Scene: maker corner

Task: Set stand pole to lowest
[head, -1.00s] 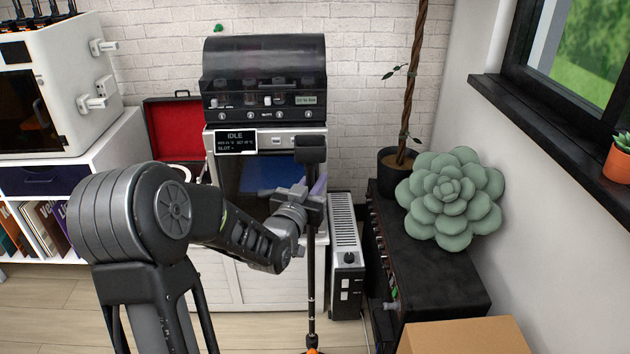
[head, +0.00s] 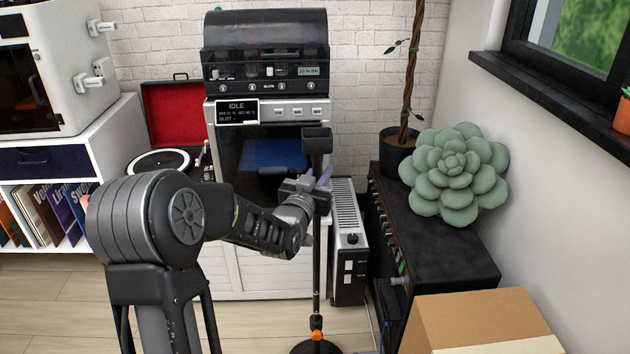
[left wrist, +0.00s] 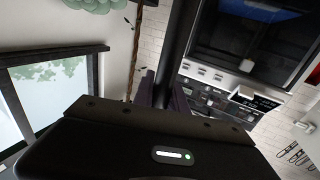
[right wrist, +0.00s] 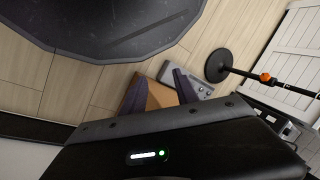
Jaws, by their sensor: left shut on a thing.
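The stand is a thin black upright pole (head: 316,265) with a dark block-like head (head: 316,140) on top. An orange collar (head: 316,335) sits low on it, just above a round black base (head: 305,347). My left gripper (head: 318,187) is shut on the upper pole, a little below the head. In the left wrist view the pole (left wrist: 180,40) runs up from between the fingers. My right gripper (right wrist: 160,88) is open and empty, away from the stand. The right wrist view shows the stand's base (right wrist: 218,65) and orange collar (right wrist: 266,77) beyond it.
A machine with an IDLE display (head: 236,111) stands on a white cabinet behind the pole. A cardboard box (head: 480,315) is at front right. Floor is clear at left.

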